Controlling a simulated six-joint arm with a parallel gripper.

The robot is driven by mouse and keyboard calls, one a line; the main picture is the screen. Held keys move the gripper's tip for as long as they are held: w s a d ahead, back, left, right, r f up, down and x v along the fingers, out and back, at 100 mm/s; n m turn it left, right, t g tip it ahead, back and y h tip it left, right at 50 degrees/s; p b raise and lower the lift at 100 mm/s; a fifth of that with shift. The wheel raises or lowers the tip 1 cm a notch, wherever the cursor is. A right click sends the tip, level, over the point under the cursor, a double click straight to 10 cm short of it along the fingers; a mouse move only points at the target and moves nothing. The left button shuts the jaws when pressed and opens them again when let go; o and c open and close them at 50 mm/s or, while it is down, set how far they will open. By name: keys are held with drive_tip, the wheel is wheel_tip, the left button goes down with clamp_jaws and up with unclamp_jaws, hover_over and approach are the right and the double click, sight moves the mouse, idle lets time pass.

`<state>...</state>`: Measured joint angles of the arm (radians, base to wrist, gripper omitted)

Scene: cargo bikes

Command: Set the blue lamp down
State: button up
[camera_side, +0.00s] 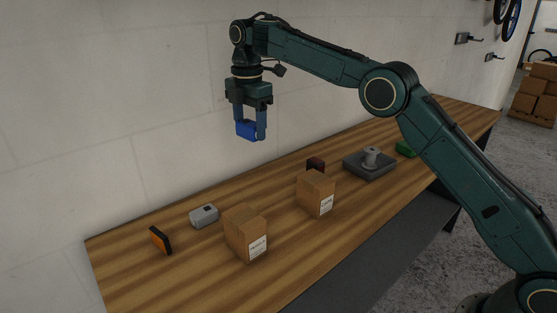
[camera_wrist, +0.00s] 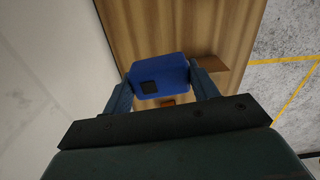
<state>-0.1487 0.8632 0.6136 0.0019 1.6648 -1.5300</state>
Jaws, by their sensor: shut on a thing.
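The blue lamp (camera_side: 245,130) is a small blue block held between the two fingers of my gripper (camera_side: 250,134), well above the wooden bench (camera_side: 185,265). In the wrist view the blue lamp (camera_wrist: 160,80) fills the gap between the fingertips of my gripper (camera_wrist: 160,84), and a dark square patch shows on its face. My gripper points down and is shut on the lamp. The lamp touches nothing but the fingers.
A wall (camera_side: 130,110) runs behind.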

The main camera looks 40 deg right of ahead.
drive_tip(key=s+a+n, duration=0.2)
drive_tip(key=a, duration=0.5)
drive_tip(key=s+a+n, duration=0.2)
drive_tip(key=s+a, duration=0.1)
drive_tip(key=a, duration=0.5)
drive_tip(key=n, duration=0.4)
hover_over(186, 283)
drive_tip(key=shift+r, duration=0.1)
wheel_tip(186, 283, down, 16)
drive_tip(key=shift+r, duration=0.15)
drive_tip(key=shift+f, duration=2.1)
drive_tip(key=shift+f, duration=0.2)
